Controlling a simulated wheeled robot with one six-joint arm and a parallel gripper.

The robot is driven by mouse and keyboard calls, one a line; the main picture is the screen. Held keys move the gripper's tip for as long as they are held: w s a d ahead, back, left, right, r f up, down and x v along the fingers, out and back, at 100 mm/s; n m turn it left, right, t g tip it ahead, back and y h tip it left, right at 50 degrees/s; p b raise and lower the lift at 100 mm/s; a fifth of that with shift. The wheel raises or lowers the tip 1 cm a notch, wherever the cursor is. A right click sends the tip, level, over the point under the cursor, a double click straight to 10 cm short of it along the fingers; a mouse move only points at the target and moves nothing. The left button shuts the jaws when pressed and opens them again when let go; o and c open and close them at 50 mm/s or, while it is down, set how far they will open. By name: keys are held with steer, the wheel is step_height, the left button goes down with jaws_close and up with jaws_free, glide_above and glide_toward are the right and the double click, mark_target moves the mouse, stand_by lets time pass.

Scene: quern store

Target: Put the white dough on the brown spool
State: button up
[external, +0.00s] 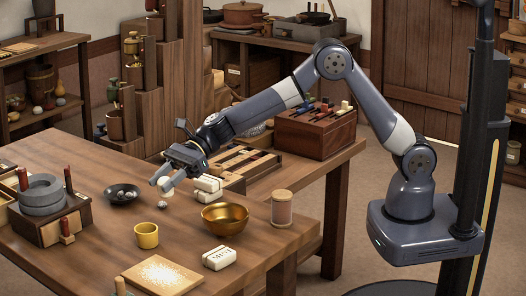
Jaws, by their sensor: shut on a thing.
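My gripper (162,182) hangs above the middle of the wooden table, pointing down to the left. It is shut on a small white lump, the white dough (166,185), mostly hidden by the fingers. The brown spool (281,210) stands upright at the table's right side, with pale round ends and a brownish middle. Its top looks bare. My gripper is well to the left of the spool, apart from it.
A brass bowl (225,218) stands between my gripper and the spool. White blocks (209,184), a small pale ball (161,202), a yellow mug (146,236), a dark bowl (122,195) and a white labelled block (219,258) are around. A floured board (163,277) lies in front.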

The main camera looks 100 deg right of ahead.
step_height(320, 180, up, 4)
steer(key=s+p, duration=0.1)
steer(key=s, duration=0.2)
step_height(320, 180, up, 7)
steer(key=n+p, duration=0.1)
steer(key=p, duration=0.5)
glide_above(282, 193)
steer(key=shift+g+y, duration=0.4)
step_height(282, 193, down, 10)
steer(key=b, duration=0.3)
steer(key=shift+f+b, duration=0.15)
steer(key=shift+b, duration=0.25)
steer(key=shift+f, duration=0.15)
steer(key=o, duration=1)
